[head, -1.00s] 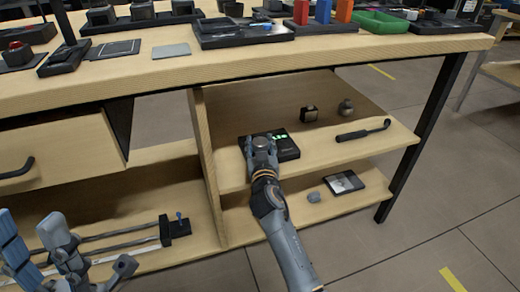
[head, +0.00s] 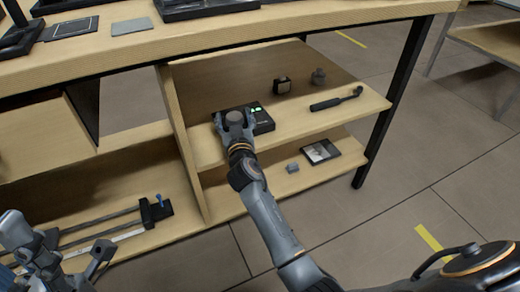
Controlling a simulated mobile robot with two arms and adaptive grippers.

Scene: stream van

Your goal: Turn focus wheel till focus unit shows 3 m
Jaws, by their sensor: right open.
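The focus unit (head: 264,121) is a flat black box with a small lit green display, on the upper shelf under the bench. The display is too small to read. My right gripper (head: 233,118) is at the left part of the unit, reaching over it, with its jaws open. The focus wheel is hidden or cannot be told apart from the gripper, and I cannot tell whether the fingers touch it. My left gripper (head: 50,245) is at the lower left corner, partly cut off, away from the unit, with its fingers apart.
On the same shelf stand a small dark block (head: 282,86), a grey knob-like object (head: 318,76) and a black handled tool (head: 336,99). A wooden divider (head: 183,145) stands left of the unit. The lower shelf holds a framed plate (head: 321,151) and a grey piece (head: 292,167).

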